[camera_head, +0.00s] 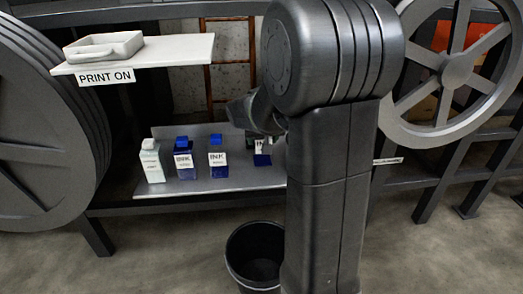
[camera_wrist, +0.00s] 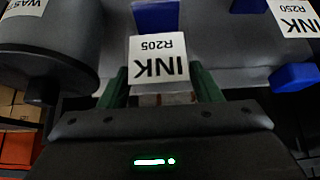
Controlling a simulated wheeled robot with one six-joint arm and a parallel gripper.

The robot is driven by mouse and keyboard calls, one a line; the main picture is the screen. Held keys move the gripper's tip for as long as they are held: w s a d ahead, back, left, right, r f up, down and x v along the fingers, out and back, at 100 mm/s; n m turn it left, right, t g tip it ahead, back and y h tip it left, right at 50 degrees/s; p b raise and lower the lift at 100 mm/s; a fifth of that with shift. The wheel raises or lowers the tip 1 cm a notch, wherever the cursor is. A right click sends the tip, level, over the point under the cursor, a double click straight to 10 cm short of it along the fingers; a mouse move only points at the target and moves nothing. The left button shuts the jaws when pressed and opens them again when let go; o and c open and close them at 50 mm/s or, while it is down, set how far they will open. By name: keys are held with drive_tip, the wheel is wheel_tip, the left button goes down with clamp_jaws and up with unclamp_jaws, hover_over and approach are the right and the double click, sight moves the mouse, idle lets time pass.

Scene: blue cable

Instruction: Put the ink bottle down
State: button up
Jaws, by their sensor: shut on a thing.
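In the wrist view my gripper (camera_wrist: 160,84) has its two green fingers on either side of an ink bottle (camera_wrist: 158,58) with a white label reading INK R205, upside down in this view. The gripper is shut on it. In the head view my arm hides most of the gripper. A blue bottle with an INK label (camera_head: 262,159) shows just left of my arm, at the right part of the grey shelf (camera_head: 222,184); I cannot tell whether it is the held one. Contact between the held bottle and a surface is not clear.
On the shelf's left stand a white bottle (camera_head: 152,163) and two blue-capped ink bottles (camera_head: 186,162) (camera_head: 217,160). A white PRINT ON shelf (camera_head: 160,52) bears a tray (camera_head: 103,47). A black bin (camera_head: 240,262) stands on the floor. A dark cylinder (camera_wrist: 55,45) is left in the wrist view.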

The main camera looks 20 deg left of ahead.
drive_tip(key=shift+f+b, duration=0.35)
drive_tip(key=shift+f, duration=1.2)
drive_tip(key=shift+f, duration=0.15)
drive_tip(key=o, duration=1)
drive_tip(key=shift+r, duration=0.45)
drive_tip(key=p+v, duration=0.3)
drive_tip(key=v, duration=0.8)
drive_tip(key=shift+s+d+r+p, duration=0.1)
drive_tip(key=shift+s+d+p, duration=0.1)
drive_tip(key=shift+p, duration=0.1)
